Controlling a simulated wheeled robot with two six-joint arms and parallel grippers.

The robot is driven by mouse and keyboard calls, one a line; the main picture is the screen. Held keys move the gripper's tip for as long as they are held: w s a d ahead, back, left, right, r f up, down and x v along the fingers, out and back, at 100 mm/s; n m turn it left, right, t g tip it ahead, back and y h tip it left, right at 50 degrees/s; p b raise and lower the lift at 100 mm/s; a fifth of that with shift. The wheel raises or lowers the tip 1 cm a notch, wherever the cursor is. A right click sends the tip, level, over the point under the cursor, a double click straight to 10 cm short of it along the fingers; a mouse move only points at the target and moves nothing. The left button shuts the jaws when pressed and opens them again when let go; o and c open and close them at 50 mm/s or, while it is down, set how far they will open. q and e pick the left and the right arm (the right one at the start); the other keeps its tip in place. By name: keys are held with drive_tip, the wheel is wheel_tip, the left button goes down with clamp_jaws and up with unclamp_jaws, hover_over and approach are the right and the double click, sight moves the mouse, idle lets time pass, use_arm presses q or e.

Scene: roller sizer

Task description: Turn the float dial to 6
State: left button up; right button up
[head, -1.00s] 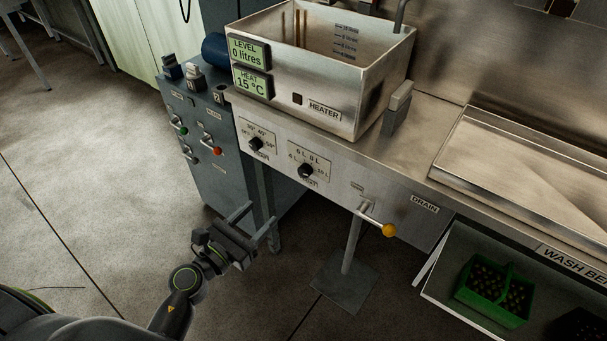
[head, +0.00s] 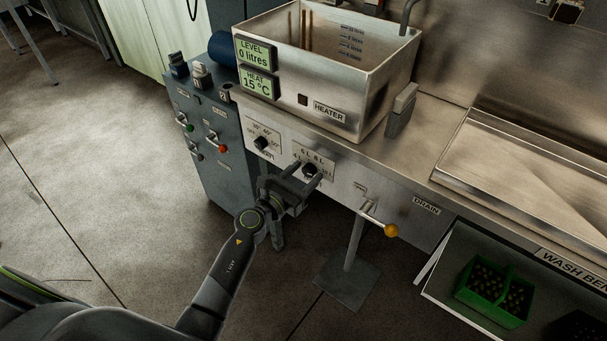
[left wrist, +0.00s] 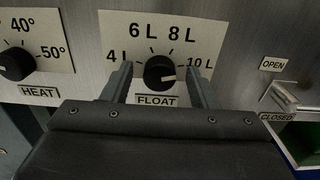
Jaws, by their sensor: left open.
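The float dial (head: 309,170) is a black round knob on a white scale plate on the front panel under the tank. In the left wrist view the float dial (left wrist: 160,72) has marks 4 L, 6 L, 8 L and 10 L around it. Its white pointer line points right and slightly down, near the 10 L side. My left gripper (head: 307,174) is open in front of the dial. In the left wrist view its two fingers (left wrist: 159,78) stand one on each side of the knob, with visible gaps. My right gripper is not in view.
The heat dial (head: 263,143) is left of the float dial. The yellow-knobbed drain lever (head: 390,230) sticks out to the right. The tank (head: 335,115) above has displays reading 0 litres and 15 °C. A grey control cabinet (head: 215,165) stands at left.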

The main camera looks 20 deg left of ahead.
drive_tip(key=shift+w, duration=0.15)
use_arm(q)
drive_tip(key=c, duration=1)
drive_tip(key=shift+o, duration=0.2)
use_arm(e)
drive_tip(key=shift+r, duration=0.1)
